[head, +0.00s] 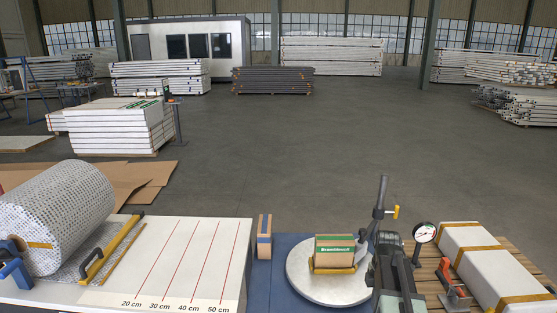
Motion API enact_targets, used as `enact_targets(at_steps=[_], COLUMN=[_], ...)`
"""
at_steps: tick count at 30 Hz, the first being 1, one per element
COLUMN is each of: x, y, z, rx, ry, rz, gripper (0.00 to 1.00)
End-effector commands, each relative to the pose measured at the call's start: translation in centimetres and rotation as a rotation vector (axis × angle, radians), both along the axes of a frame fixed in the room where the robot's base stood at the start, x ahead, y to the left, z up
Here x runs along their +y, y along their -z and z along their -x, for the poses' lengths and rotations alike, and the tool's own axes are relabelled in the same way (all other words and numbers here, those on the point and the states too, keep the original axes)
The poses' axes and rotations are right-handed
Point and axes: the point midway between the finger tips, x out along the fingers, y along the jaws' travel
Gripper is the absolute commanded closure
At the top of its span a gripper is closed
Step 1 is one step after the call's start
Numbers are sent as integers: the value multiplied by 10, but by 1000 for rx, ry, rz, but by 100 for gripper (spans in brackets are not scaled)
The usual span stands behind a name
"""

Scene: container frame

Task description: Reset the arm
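My arm (389,272) shows at the front, right of centre, dark and seen from behind. Its far end, where my gripper (366,243) seems to be, is close to the right side of a small brown carton (335,243) with a green label. The fingers are small and partly hidden by the arm, so I cannot tell whether they are open or shut, or whether they touch the carton. The carton stands upright in a yellow holder (333,268) on a round pale turntable (305,275).
A dark post (379,197) with a yellow handle rises behind my arm. A dial gauge (425,232) and a long white taped package (486,262) are to the right. A narrow carton (264,237), a marked cutting board (182,262) and a bubble-wrap roll (62,217) are left.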

Motion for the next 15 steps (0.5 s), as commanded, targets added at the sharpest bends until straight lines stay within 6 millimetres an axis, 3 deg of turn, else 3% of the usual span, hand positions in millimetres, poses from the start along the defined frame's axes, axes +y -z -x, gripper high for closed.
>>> enact_targets(at_steps=[1,3,6,10,15], x=[36,80,134,173,179], y=[-2,-3,-4,-5,-5], z=[5,11,26,47,64], rx=[-3,-10,-21,-33,-43], ry=[4,79,279,638,1180], rz=[1,4,8,13,17], gripper=[100,100,100,100,100])
